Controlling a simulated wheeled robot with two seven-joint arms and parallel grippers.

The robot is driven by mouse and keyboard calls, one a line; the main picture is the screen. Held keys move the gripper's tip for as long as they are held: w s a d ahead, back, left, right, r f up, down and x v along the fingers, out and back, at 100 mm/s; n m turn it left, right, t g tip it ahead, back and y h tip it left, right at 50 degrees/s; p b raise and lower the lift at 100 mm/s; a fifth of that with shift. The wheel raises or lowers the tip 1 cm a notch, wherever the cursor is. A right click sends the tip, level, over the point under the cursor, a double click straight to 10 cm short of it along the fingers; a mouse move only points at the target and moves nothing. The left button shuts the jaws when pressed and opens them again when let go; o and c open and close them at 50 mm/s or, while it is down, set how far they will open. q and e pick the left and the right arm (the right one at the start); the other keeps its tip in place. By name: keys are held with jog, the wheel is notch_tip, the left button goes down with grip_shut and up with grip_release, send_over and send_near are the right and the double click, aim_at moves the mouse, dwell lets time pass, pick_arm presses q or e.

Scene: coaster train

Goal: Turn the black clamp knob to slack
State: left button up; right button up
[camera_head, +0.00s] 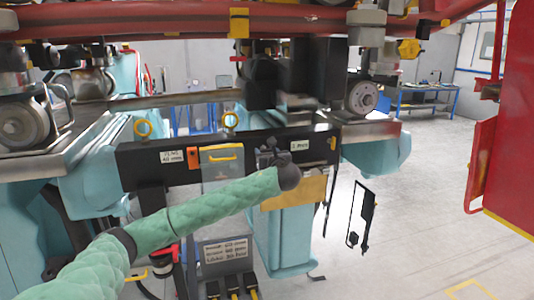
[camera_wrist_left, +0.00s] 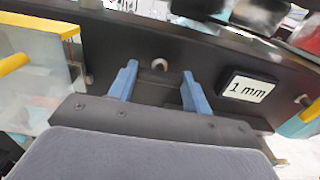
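My left gripper (camera_head: 271,151) is at the black crossbeam (camera_head: 240,148), just left of the small "1 mm" label (camera_head: 300,145). Its fingers cannot be made out in the head view. In the left wrist view the two blue fingers (camera_wrist_left: 158,76) stand apart with nothing gripped. A small round pinkish-white stud or hole (camera_wrist_left: 159,65) shows on the dark beam face between them. I cannot clearly tell the black clamp knob from the dark gripper parts and beam. The "1 mm" label (camera_wrist_left: 247,89) is right of the fingers. My right gripper is not in view.
A clear panel with a yellow handle (camera_head: 222,157) is left of the gripper. A red rail (camera_head: 190,20) crosses above. A black framed part (camera_head: 362,215) hangs at right, near open floor (camera_head: 420,205).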

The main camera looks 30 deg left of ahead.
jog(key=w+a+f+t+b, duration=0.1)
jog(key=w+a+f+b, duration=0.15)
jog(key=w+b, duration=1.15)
pick_arm(q)
jog(key=shift+s+f+n+b, duration=0.15)
jog(key=shift+n+b, duration=0.75)
jog(key=shift+n, duration=3.6)
jog(key=shift+w+f+n+b, duration=0.1)
jog(key=shift+n+b, duration=0.8)
jog(key=shift+n, duration=3.6)
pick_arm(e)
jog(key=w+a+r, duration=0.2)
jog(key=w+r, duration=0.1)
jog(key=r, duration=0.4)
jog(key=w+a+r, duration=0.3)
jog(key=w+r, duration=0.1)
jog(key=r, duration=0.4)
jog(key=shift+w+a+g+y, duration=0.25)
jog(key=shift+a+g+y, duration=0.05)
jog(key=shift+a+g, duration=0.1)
pick_arm(q)
jog(key=o, duration=1)
jog(key=shift+s, duration=0.1)
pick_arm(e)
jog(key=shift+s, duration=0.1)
